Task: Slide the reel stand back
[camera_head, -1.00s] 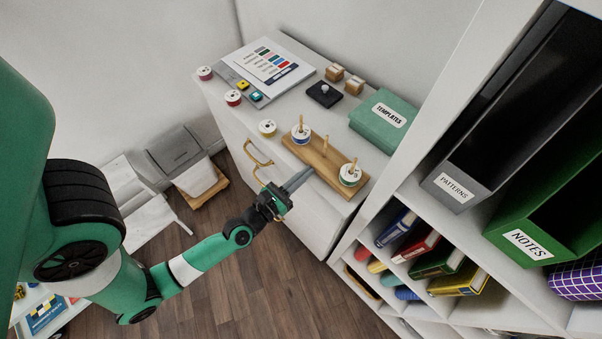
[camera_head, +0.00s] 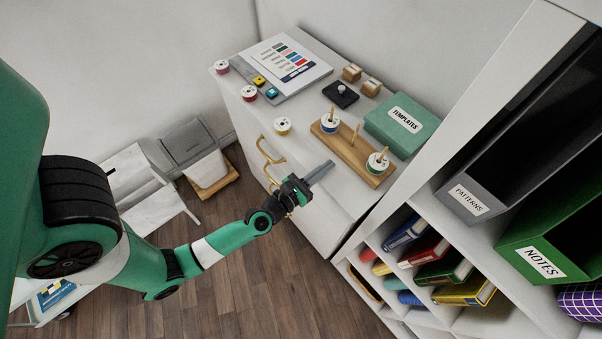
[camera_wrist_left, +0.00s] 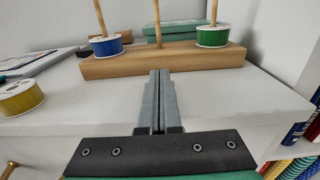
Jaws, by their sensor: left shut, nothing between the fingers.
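The reel stand (camera_head: 346,151) is a wooden bar with three upright pegs on the white cabinet top (camera_head: 300,150). A blue reel (camera_head: 330,122) is on one end peg and a green reel (camera_head: 378,162) on the other; the middle peg is bare. My left gripper (camera_head: 331,165) is shut and empty, pointing at the stand's front side, with a small gap visible in the head view. In the left wrist view, the closed fingertips (camera_wrist_left: 160,73) appear at the lower front edge of the stand (camera_wrist_left: 115,67), near its middle. My right gripper is out of view.
The green templates box (camera_head: 402,124) stands close behind the stand. A yellow reel (camera_head: 282,126) sits left of it, and a black block (camera_head: 341,94) lies farther back. The white shelf unit (camera_head: 400,190) closes off the right side.

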